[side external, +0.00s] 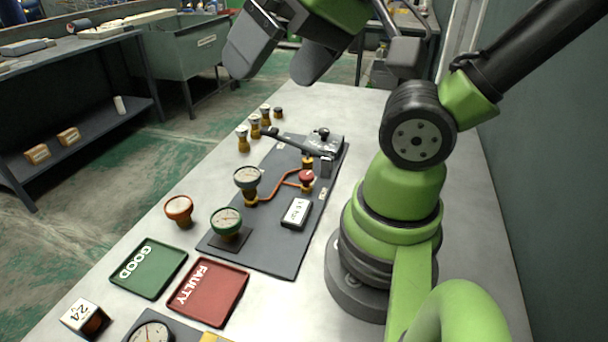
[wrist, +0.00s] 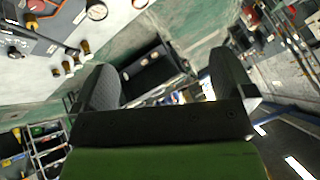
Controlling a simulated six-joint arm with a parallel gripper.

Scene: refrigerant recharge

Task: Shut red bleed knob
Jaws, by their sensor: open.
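The red bleed knob (side external: 306,175) sits on a brass fitting near the right side of the dark grey panel (side external: 270,255), joined by an orange hose (side external: 273,185) to a brass fitting under a grey-rimmed gauge (side external: 247,178). My gripper (side external: 275,75) is high above the bench at the top of the side view, well apart from the knob. Its two dark fingers are spread with nothing between them. The wrist view also shows my gripper (wrist: 163,65) open and empty, facing the room. I cannot make out the knob for certain in that view.
A grey lever tool (side external: 305,143) lies at the panel's far end. A green gauge (side external: 226,221) and a white-faced box (side external: 297,213) stand on the panel. Left are an orange gauge (side external: 179,209), a GOOD tray (side external: 150,286) and a FAULTY tray (side external: 235,283). Several brass fittings (side external: 243,139) line the back.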

